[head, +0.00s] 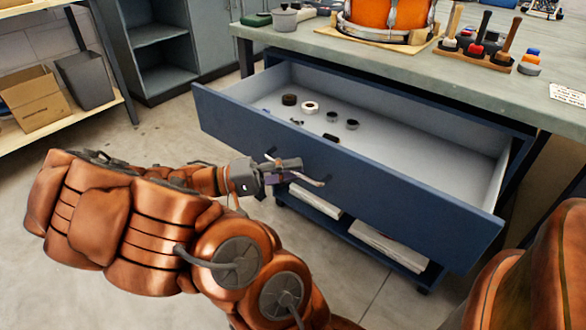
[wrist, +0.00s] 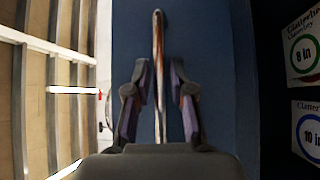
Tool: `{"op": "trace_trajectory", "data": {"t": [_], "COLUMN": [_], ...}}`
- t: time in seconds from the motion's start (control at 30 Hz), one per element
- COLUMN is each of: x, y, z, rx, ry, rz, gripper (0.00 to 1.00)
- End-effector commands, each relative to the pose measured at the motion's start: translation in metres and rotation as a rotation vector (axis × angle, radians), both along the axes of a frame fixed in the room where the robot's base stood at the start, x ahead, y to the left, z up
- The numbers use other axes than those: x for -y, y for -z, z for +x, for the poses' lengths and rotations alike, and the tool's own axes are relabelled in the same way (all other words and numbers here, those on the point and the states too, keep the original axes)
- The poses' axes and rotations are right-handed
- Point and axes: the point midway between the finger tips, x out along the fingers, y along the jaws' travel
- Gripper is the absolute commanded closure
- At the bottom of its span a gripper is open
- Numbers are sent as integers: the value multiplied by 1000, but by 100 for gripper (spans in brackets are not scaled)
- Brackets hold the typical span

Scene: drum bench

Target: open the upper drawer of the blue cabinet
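The upper drawer (head: 345,165) of the blue cabinet (head: 520,165) is pulled far out from under the bench top, and its grey inside shows. Its bar handle (head: 318,182) is on the drawer front. My gripper (head: 290,174) is at this handle, in front of the drawer. In the wrist view the handle (wrist: 158,60) runs between the two fingers of my gripper (wrist: 159,88), with a visible gap on each side. The fingers are open around the bar and do not appear to press on it. Part of the handle is hidden by my gripper in the head view.
Several small round items (head: 310,107) lie in the drawer. Below is an open shelf with white paper stacks (head: 390,245). The bench top (head: 400,65) holds an orange drum (head: 385,14) and a tool rack (head: 478,50). A shelf with a cardboard box (head: 35,98) stands at left.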

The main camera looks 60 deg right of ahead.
Motion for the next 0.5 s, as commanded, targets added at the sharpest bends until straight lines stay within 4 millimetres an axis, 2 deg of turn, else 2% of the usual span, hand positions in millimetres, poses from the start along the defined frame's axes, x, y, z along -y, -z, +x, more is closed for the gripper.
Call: {"op": "trace_trajectory", "data": {"t": [0.5], "x": [-44], "y": [11], "z": [64], "rx": [2], "ry": [-4], "rz": [1], "gripper": [77]}}
